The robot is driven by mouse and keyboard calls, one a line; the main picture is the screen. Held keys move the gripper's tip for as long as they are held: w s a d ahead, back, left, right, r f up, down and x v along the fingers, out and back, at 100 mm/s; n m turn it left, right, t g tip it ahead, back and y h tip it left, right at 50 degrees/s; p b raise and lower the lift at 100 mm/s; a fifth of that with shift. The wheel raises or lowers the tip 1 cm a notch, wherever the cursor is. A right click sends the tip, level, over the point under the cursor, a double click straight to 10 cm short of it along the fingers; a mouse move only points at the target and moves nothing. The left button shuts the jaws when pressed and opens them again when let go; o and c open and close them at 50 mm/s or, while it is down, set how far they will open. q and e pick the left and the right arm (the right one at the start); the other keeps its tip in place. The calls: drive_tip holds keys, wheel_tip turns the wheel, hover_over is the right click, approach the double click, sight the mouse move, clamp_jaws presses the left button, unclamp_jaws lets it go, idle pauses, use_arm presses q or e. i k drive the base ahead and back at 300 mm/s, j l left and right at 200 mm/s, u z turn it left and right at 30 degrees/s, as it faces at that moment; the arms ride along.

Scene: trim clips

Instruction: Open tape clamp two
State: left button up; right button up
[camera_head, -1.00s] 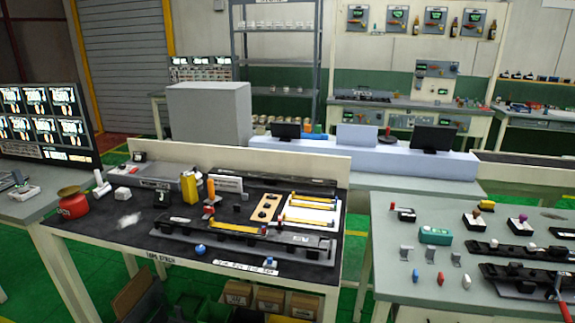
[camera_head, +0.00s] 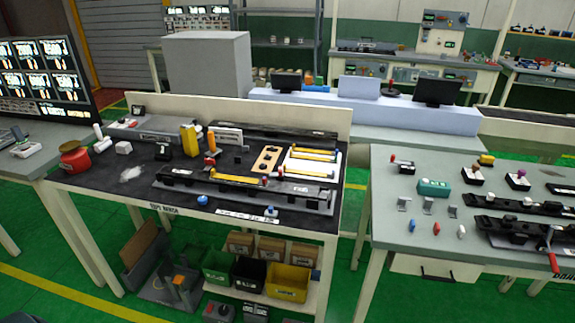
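A long dark fixture (camera_head: 172,184) lies along the front of the black-topped bench (camera_head: 110,190). A yellow strip (camera_head: 232,179) runs along part of it, with a small red piece (camera_head: 264,182) near the strip's right end. A blue knob (camera_head: 202,200) and a small blue-topped piece (camera_head: 271,211) sit at the bench's front edge. The tape clamps are too small to tell apart, so I cannot say which is clamp two or whether it is open. Neither of my grippers shows in the head view.
More yellow strips lie on a white board (camera_head: 333,160) behind the fixture. A grey-topped table (camera_head: 395,235) with small parts and dark fixtures stands at the right. Green, black and yellow bins (camera_head: 288,282) sit below the bench. Green floor shows between the tables.

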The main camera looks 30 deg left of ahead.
sight(210, 163)
drive_tip(key=u, duration=1.35)
